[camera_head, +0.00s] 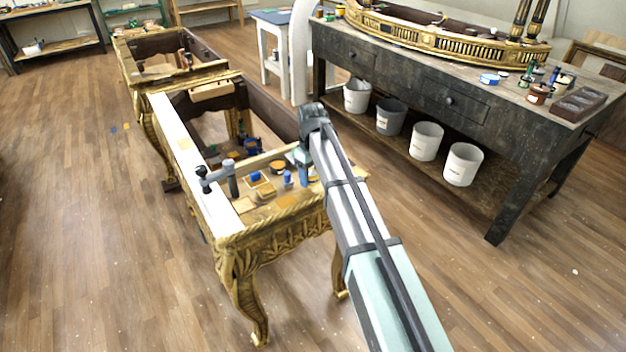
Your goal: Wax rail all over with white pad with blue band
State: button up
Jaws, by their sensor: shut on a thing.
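The gilt console frame (268,237) stands in the middle of the view, without a full top. My gripper (301,160) is low over the console's front right part, partly hidden by my arm. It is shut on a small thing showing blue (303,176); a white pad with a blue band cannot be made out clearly.
Small blue-topped items (256,177) and jars crowd the front shelf around my gripper. A dark workbench (440,95) with several buckets stands right.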

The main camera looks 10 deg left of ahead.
jog(key=shift+r, duration=2.35)
